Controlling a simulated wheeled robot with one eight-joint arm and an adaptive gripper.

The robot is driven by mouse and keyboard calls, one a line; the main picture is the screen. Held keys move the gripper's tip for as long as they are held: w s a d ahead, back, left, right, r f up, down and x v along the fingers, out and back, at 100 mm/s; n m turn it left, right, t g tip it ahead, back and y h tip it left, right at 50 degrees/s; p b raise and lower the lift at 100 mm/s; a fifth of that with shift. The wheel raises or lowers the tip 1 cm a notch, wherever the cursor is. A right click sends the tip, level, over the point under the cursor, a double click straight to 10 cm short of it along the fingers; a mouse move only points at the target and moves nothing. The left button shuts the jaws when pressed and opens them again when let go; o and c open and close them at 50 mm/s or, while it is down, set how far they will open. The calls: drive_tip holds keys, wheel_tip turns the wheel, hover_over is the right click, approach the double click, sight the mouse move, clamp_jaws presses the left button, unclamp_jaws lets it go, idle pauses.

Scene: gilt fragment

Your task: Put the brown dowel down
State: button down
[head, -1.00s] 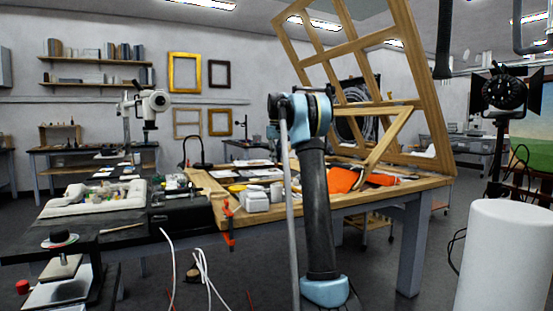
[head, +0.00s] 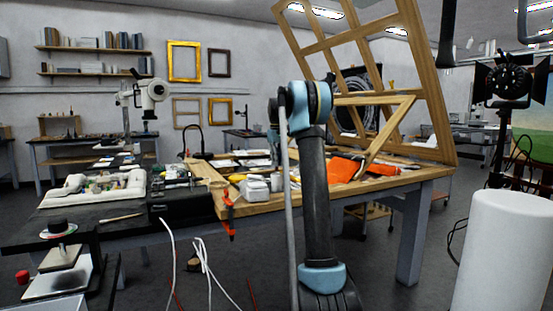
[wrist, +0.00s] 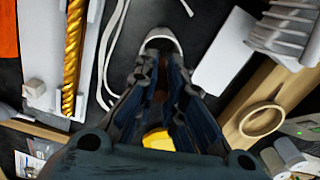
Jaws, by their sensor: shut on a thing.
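In the wrist view my gripper (wrist: 160,72) points down with its two dark fingers close together. A small brown patch between the fingers looks like the brown dowel (wrist: 160,96). Most of it is hidden by the fingers. A white round cup or holder (wrist: 163,42) lies just beyond the fingertips; I cannot tell whether the dowel touches it. In the head view my gripper and the dowel are hidden behind my arm.
A gold twisted strip (wrist: 73,60) lies on a white board at left. A white card (wrist: 224,52), a white ribbed object (wrist: 287,30) and a wooden ring (wrist: 262,119) lie at right. The wooden bench (head: 420,182) carries a tall leaning wooden frame (head: 437,90).

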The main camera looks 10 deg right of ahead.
drive_tip(key=shift+f, duration=1.9)
drive_tip(key=c, duration=1.6)
unclamp_jaws()
drive_tip(key=shift+r, duration=3.5)
drive_tip(key=shift+s, duration=0.1)
